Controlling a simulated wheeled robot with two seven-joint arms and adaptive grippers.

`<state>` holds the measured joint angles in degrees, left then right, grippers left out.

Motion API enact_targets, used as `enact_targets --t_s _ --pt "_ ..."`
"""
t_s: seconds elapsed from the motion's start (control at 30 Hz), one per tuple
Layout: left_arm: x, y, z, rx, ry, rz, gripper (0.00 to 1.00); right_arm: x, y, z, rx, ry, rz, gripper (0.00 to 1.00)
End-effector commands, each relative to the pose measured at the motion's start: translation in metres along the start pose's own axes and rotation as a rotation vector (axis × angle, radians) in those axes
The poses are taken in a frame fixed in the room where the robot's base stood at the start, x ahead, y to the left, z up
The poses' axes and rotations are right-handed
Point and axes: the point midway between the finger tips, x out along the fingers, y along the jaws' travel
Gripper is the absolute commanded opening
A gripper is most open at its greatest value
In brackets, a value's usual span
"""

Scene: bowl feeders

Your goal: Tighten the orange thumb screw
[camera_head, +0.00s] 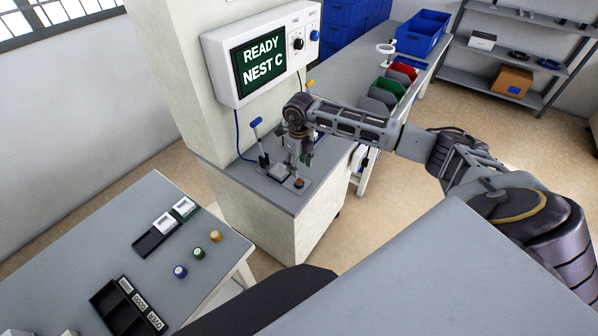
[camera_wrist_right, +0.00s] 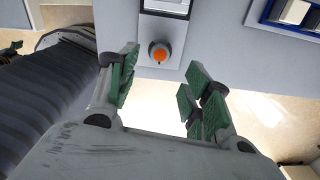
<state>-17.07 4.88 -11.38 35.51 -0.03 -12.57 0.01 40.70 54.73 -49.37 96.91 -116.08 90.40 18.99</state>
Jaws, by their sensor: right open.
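The orange thumb screw (camera_wrist_right: 159,54) shows in the right wrist view as a round knob with an orange centre, at the edge of a light plate on the grey bench top. In the head view a small orange-brown knob (camera_head: 299,183) sits near the bench corner, just below my right gripper (camera_head: 303,160). In the right wrist view my right gripper (camera_wrist_right: 163,88) is open, with green-padded fingers spread apart and nothing between them. The screw lies beyond the fingertips, roughly centred between them and apart from them. My left gripper is not in view.
A control box (camera_head: 262,52) reads "READY NEST C" above the bench (camera_head: 290,198). A blue-handled lever (camera_head: 257,123) stands left of my gripper. Coloured bins (camera_head: 390,90) line the bench behind. A side table (camera_head: 130,208) holds black trays and several small coloured knobs.

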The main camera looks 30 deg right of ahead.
Motion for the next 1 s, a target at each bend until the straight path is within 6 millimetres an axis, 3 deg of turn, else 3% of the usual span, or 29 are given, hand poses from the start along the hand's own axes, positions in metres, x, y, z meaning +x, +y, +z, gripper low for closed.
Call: enact_targets --t_s 0.2,0.4,1.0 --pt "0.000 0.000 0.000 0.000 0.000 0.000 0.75 -0.029 -0.001 0.000 0.001 -0.001 -0.001 0.49" --pt "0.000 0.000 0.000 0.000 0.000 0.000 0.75 -0.043 -0.001 0.000 0.001 0.000 -0.002 0.49" --pt "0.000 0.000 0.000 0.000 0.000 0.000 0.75 -0.045 0.000 0.000 0.001 0.000 -0.001 0.49"
